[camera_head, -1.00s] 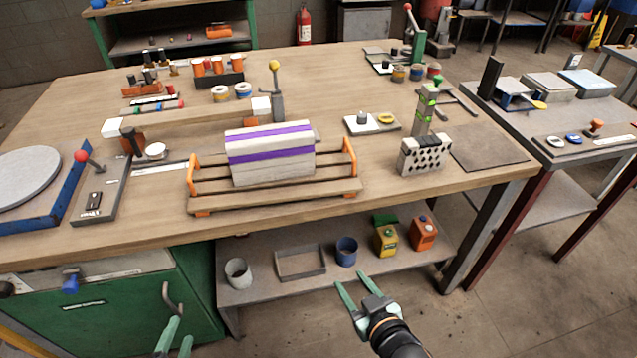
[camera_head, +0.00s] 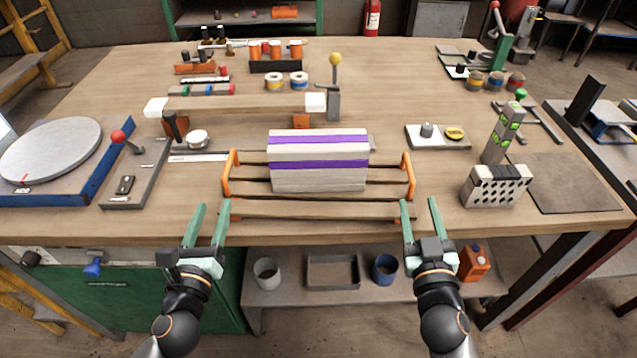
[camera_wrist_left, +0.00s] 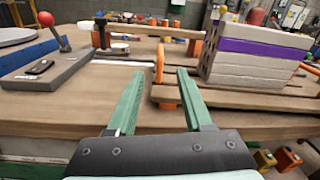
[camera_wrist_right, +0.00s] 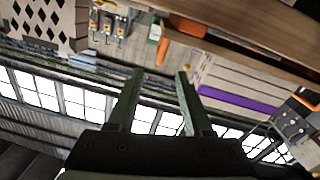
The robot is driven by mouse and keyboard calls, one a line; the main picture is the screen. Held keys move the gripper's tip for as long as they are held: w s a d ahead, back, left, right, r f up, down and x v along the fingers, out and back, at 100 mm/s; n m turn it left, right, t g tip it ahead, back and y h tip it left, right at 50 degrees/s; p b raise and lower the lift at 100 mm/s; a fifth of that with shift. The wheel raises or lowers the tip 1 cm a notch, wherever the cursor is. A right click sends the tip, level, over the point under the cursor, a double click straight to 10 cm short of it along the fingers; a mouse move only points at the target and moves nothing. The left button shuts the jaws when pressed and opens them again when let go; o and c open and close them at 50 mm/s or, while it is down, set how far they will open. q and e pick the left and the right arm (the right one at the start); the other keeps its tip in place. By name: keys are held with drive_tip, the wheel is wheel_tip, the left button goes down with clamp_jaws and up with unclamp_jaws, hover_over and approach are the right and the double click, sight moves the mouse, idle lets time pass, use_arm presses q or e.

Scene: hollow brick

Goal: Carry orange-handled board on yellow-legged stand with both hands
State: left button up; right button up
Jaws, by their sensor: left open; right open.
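The slatted wooden board (camera_head: 300,209) with orange end handles lies on the workbench near its front edge. Its left handle (camera_head: 228,172) and right handle (camera_head: 408,174) stand up at the ends. A stack of pale hollow bricks with purple bands (camera_head: 318,177) sits on it. My left gripper (camera_head: 209,208) is open and empty, just in front of the left handle; in the left wrist view the handle (camera_wrist_left: 159,64) shows beyond the fingers. My right gripper (camera_head: 419,206) is open and empty, in front of the right handle. I cannot make out yellow legs.
A perforated block (camera_head: 495,187) and a green-topped post (camera_head: 502,135) stand right of the board. A lever fixture (camera_head: 139,172) and a round turntable (camera_head: 52,150) lie to the left. A long beam (camera_head: 240,104) lies behind. Below is a shelf (camera_head: 335,291) with pots.

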sight(223, 178)
use_arm(q)
drive_tip(key=w, duration=1.2)
drive_tip(key=shift+w+d, duration=0.1)
drive_tip(key=shift+d, duration=0.2)
use_arm(e)
drive_tip(key=w, duration=1.2)
drive_tip(key=shift+w+d, duration=0.1)
drive_tip(key=shift+d, duration=0.2)
use_arm(q)
drive_tip(key=shift+c, duration=0.3)
use_arm(e)
drive_tip(key=shift+c, duration=0.3)
use_arm(q)
clamp_jaws()
use_arm(e)
clamp_jaws()
use_arm(q)
drive_tip(key=shift+r, duration=0.2)
use_arm(e)
drive_tip(key=shift+r, duration=0.2)
